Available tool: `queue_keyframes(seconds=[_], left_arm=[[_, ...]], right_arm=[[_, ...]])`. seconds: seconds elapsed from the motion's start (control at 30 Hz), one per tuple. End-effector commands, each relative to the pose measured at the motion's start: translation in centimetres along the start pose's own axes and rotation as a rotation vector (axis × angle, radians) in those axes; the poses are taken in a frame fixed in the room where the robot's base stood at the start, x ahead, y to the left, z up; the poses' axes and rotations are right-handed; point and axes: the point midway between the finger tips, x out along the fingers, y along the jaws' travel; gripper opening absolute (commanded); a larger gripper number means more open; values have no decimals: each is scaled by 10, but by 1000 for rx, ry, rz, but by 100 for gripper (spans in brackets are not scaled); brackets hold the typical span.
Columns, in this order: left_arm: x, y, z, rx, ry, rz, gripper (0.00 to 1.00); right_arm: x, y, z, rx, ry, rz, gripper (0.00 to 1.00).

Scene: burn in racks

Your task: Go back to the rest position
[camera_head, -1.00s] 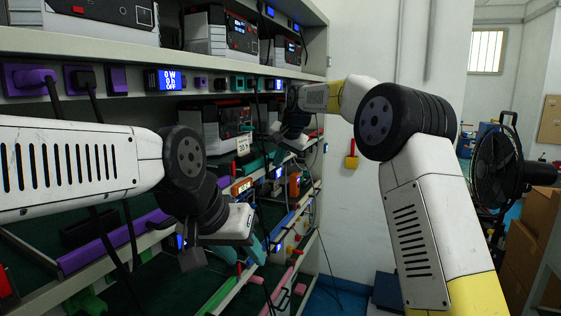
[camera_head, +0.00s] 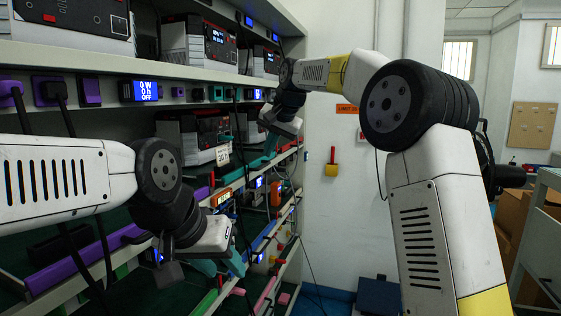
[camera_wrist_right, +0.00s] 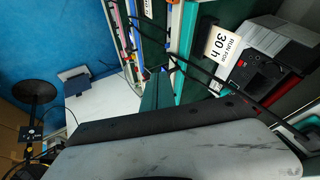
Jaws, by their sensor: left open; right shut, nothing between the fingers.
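My left gripper (camera_head: 172,268) is at the lower left in the head view, its dark fingers pointing down in front of the rack's lower shelves. It is open, and I see nothing held in it. My right arm reaches up and across toward the rack. Its gripper (camera_head: 272,140) is small and dark in the head view, near the right end of the middle shelf, shut and empty. I cannot tell whether it touches the shelf. The right wrist view shows its pale casing close up, with a "RUN FOR 30 h" card (camera_wrist_right: 224,46) on the rack beyond.
The rack (camera_head: 200,76) fills the left side, with several power units, cables and coloured handles. A red and yellow tool (camera_head: 332,165) hangs on the white wall. Cardboard boxes (camera_head: 512,215) and a grey-green cart (camera_head: 545,205) stand at the right. A dark blue box (camera_head: 378,296) is on the floor.

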Motion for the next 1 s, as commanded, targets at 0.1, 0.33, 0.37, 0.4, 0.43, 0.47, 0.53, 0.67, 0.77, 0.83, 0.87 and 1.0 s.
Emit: queue_keyframes(seconds=[0.1,0.33,0.37,0.4,0.43,0.47,0.53,0.67,0.77,0.83,0.87,1.0], left_arm=[[0,0,0,0,0,0,41],[0,0,0,0,0,0,41],[0,0,0,0,0,0,41],[0,0,0,0,0,0,41],[0,0,0,0,0,0,41],[0,0,0,0,0,0,41],[0,0,0,0,0,0,41],[0,0,0,0,0,0,41],[0,0,0,0,0,0,41],[0,0,0,0,0,0,41],[0,0,0,0,0,0,41],[0,0,0,0,0,0,41]], right_arm=[[-27,25,8,-18,10,14,0],[-100,113,65,-92,30,65,0],[-108,124,76,-102,31,71,0],[-118,140,91,-115,34,80,0],[-124,152,103,-124,34,87,0],[-130,163,116,-134,35,93,0],[-142,189,147,-154,38,108,0],[-155,234,211,-189,38,133,0],[-156,260,256,-213,38,149,0],[-154,274,282,-227,36,157,0],[-153,279,291,-232,35,160,0],[-149,292,318,-247,32,167,0]])
